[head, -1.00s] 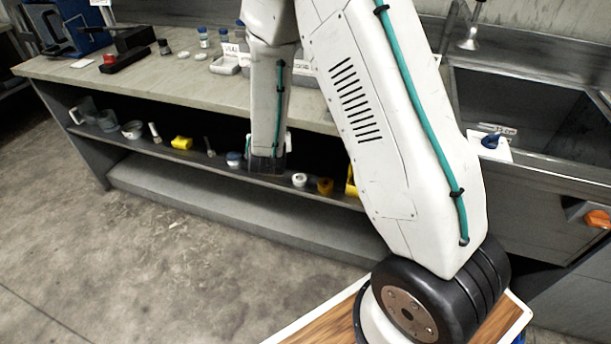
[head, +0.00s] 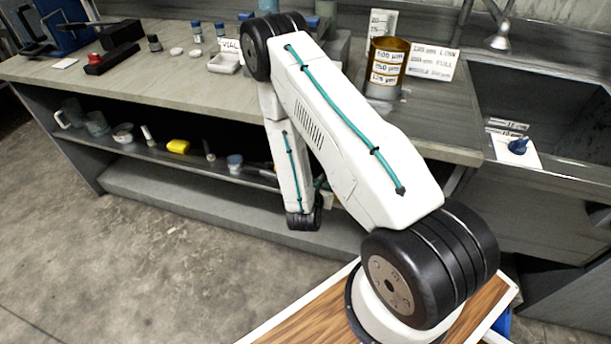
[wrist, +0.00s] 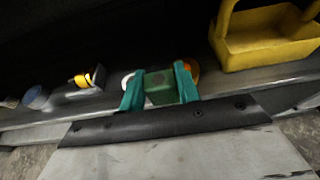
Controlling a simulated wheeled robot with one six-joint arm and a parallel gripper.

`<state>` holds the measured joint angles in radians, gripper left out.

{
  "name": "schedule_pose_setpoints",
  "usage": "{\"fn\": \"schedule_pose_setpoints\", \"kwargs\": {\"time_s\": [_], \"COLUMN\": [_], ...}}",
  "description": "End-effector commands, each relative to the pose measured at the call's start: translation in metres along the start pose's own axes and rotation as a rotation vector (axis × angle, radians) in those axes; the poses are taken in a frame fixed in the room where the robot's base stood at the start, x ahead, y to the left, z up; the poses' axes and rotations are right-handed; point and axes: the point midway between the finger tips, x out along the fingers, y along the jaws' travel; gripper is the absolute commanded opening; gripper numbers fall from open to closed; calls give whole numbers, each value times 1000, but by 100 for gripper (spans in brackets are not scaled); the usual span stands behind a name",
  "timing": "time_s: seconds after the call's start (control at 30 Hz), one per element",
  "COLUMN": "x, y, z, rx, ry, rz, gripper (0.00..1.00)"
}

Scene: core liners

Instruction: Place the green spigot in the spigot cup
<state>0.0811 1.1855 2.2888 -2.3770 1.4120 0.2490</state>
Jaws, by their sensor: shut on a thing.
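My gripper (wrist: 160,88) shows in the wrist view with two teal fingers. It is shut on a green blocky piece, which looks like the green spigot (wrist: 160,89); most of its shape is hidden. It is held in front of the low shelf. In the head view my arm covers that part of the shelf, and the spigot cannot be made out there. I cannot pick out the spigot cup for certain in either view.
The low shelf (head: 140,146) holds mugs, a bowl and a yellow item (head: 178,146). A yellow open carrier (wrist: 265,45) stands at right in the wrist view. A sieve stack (head: 387,62) is on the counter (head: 190,99). A blue item (head: 518,146) lies by the sink.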

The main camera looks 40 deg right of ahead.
Motion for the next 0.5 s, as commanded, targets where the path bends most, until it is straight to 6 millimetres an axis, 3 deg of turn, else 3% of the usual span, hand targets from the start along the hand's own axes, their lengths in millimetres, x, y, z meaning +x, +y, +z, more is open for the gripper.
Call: {"fn": "schedule_pose_setpoints", "kwargs": {"time_s": [0.3,0.5], "x": [58,70], "y": [55,70], "z": [16,19], "rx": [1,-2], "ry": [-1,1], "rz": [2,4], "gripper": [9,9]}}
